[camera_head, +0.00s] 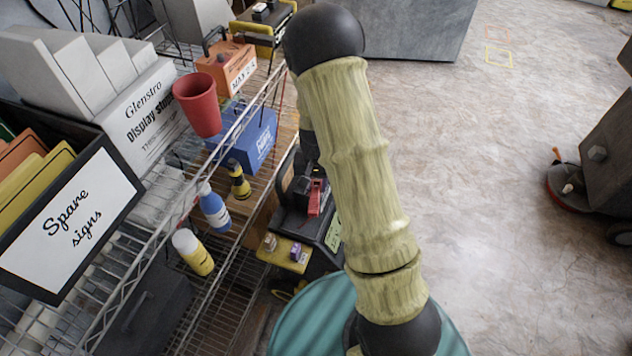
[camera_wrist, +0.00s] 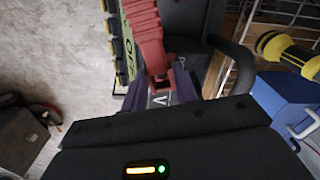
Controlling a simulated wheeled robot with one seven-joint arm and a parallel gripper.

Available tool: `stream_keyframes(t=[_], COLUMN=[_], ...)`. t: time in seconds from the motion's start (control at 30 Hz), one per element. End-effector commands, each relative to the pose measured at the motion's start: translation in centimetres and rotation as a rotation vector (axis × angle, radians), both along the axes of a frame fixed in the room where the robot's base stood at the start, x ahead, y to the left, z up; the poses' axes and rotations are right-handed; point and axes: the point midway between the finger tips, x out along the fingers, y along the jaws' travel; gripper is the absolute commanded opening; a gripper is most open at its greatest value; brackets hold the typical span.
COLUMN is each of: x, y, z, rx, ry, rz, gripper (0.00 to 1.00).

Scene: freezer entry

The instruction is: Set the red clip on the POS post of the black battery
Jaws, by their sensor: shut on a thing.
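The red clip (camera_wrist: 148,38) shows in the wrist view as a ribbed red body running down to a squared end between the jaws of my gripper (camera_wrist: 158,92). My gripper is shut on it. A dark case with a black handle and a green-and-yellow labelled side (camera_wrist: 118,45) lies just beyond the clip. In the head view a small red piece (camera_head: 315,198) shows on a black unit (camera_head: 296,218), partly behind my arm. I cannot make out the POS post, or whether the clip touches anything.
A wire rack (camera_head: 222,262) stands left with a blue box (camera_head: 250,140), a red cup (camera_head: 197,103), bottles (camera_head: 213,208) and a box of spare signs (camera_head: 70,222). A yellow platform (camera_head: 284,257) holds small items.

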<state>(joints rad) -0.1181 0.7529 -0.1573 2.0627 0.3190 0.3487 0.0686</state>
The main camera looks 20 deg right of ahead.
Motion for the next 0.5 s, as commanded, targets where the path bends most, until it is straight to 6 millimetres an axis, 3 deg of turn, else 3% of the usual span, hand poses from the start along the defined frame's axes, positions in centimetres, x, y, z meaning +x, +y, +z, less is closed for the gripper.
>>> stream_keyframes(t=[0.5], x=[0.02], y=[-0.01], z=[-0.95], rx=[0.000], ry=[-0.001], rz=[0.000], gripper=[0.03])
